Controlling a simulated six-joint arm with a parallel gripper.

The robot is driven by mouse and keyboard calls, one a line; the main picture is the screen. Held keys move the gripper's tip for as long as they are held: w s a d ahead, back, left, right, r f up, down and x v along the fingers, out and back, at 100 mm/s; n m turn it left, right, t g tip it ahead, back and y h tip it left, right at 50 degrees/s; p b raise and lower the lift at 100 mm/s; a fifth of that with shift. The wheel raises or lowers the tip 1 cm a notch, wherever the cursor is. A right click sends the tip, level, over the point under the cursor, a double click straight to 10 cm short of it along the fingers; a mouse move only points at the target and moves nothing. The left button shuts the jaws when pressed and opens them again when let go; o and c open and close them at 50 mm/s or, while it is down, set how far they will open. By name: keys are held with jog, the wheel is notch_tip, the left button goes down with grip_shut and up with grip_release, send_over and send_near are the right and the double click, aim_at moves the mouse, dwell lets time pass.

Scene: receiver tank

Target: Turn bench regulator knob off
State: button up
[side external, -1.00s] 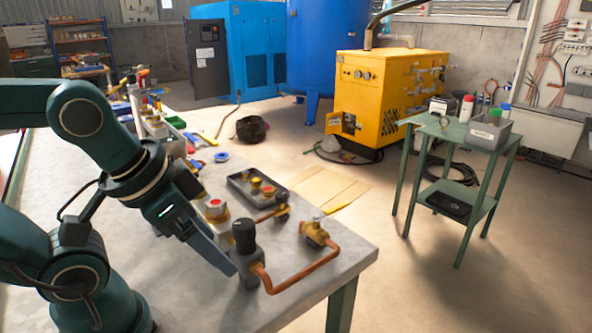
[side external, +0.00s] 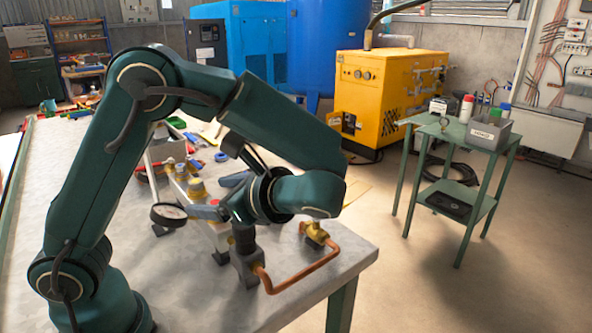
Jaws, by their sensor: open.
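The bench regulator has a black knob (side external: 245,238) on a grey body (side external: 247,268), standing upright near the bench's front right. A copper pipe (side external: 305,272) runs from it to a brass valve (side external: 315,234). My gripper (side external: 217,195) is above and slightly left of the knob, its grey-blue fingers spread apart and pointing left. It is open and appears empty. My wrist hangs over the regulator and partly covers the knob's top. I cannot tell the knob's turned position.
A dial gauge (side external: 168,214) is left of my gripper. Brass fittings (side external: 197,188) stand close behind it. The bench (side external: 200,300) is clear at the front. A green side table (side external: 458,131) stands apart at right, and a yellow compressor (side external: 385,95) behind.

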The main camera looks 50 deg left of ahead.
aim_at(250, 234)
jog(key=w+d+f+m+t+y, duration=0.1)
jog(key=w+d+f+m+y, duration=0.1)
jog(key=shift+w+m+y, duration=0.2)
jog(key=shift+m+y, duration=0.1)
jog(key=shift+y, duration=0.1)
jog(key=d+f+m+t, duration=0.1)
jog(key=w+d+f+m+y, duration=0.1)
jog(key=f, duration=0.1)
jog(key=shift+d+f+m+t+y, duration=0.1)
jog(key=shift+f+m+t+y, duration=0.05)
jog(key=shift+m+t+y, duration=0.2)
jog(key=shift+s+d+f+m+t, duration=0.15)
jog(key=shift+f+m+t, duration=0.2)
jog(key=shift+f, duration=0.1)
jog(key=shift+a, duration=2.45)
grip_shut()
